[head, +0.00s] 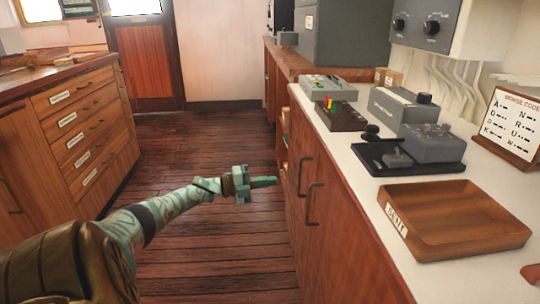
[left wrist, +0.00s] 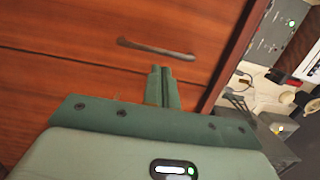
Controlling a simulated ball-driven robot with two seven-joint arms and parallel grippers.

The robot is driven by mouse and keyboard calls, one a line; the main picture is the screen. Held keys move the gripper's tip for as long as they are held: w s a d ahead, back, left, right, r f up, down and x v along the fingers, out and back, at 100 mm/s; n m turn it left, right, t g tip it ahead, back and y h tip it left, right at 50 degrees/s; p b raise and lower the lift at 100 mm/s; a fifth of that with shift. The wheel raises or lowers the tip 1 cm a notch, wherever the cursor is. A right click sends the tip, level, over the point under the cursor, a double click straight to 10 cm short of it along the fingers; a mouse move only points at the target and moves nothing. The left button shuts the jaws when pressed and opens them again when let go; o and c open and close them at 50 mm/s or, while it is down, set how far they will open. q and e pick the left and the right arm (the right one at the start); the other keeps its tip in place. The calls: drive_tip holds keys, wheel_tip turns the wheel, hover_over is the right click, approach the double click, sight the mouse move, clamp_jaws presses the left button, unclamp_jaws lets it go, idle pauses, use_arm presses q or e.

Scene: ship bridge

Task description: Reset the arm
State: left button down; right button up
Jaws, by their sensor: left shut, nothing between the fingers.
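My left arm reaches in from the lower left of the head view. My left gripper (head: 272,181) is shut and empty, held over the floor in front of the right-hand cabinet (head: 345,215). In the left wrist view the two fingers of the gripper (left wrist: 161,72) lie together, with nothing between them. They point toward a wooden front with a metal handle (left wrist: 157,48); whether they touch it I cannot tell. My right gripper is not in view.
A white counter (head: 372,190) on the right carries a wooden tray (head: 465,215), a black tray with grey devices (head: 400,170), grey boxes and a Morse code card (head: 512,127). A drawer cabinet (head: 80,125) stands left. The plank floor (head: 215,250) between is clear.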

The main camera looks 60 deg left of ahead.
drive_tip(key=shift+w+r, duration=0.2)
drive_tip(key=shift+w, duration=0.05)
